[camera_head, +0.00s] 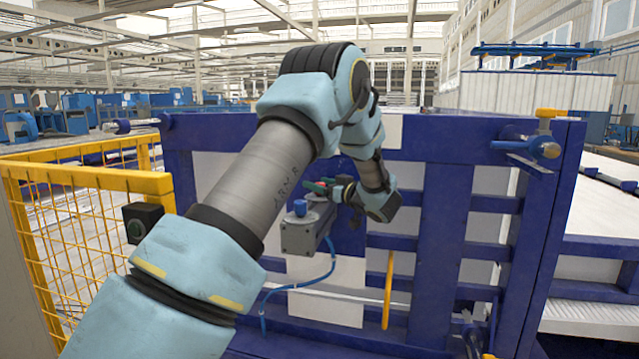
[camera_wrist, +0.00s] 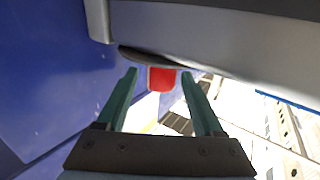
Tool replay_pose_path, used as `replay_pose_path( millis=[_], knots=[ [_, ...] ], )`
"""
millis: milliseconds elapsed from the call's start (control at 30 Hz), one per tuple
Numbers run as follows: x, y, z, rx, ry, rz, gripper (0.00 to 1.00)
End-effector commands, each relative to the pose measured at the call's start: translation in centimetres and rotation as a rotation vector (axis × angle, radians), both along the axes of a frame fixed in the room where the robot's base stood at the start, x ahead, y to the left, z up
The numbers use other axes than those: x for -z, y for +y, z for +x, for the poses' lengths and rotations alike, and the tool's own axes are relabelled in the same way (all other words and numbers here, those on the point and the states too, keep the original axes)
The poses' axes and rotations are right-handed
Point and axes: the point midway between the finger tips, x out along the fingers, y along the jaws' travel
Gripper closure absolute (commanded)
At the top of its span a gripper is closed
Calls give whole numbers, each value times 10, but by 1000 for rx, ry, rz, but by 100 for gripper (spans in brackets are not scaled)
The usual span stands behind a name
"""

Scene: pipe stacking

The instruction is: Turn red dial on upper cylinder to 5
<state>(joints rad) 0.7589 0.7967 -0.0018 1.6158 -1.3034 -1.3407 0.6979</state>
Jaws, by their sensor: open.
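The red dial (camera_wrist: 162,79) shows in the wrist view on the near edge of a grey cylinder body (camera_wrist: 225,42). My gripper (camera_wrist: 160,74) is open, with its two green fingers on either side of the dial. I cannot tell whether either finger touches it.
A blue steel frame (camera_head: 448,215) stands behind the arm. A blue hose (camera_head: 332,262) hangs from the cylinder, and a yellow bar (camera_head: 388,290) stands to its right. A yellow mesh fence (camera_head: 75,178) is at the left.

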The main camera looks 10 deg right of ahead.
Motion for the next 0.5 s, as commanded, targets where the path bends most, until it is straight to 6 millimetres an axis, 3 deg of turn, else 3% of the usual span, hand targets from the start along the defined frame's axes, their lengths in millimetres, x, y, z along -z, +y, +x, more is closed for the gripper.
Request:
replay_pose_path(
  millis=[167, 500],
  knots=[
    [0, 0, 0, 0, 0, 0, 34],
    [0, 0, 0, -1, 0, 0, 72]
  ],
)
